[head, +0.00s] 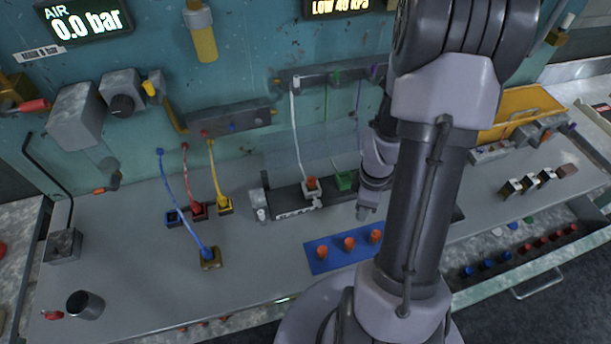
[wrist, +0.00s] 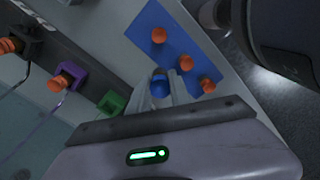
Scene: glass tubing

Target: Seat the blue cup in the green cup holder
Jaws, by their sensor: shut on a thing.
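My gripper (wrist: 168,98) is shut on the small blue cup (wrist: 159,85), which shows between its fingertips in the wrist view. The green cup holder (wrist: 110,102) lies just left of and slightly below the cup in that view, apart from it. No orange piece shows in the holder. In the head view my gripper (head: 366,210) hangs low over the bench, just right of and in front of the green holder (head: 345,180). The blue cup cannot be made out in the head view.
A blue mat (head: 322,260) with three orange pieces lies in front. A purple holder (wrist: 70,76) with an orange piece stands beside the green one. Thin tubes hang from the wall to holders, including a white one (head: 295,125). A dark mug (head: 85,305) stands far left.

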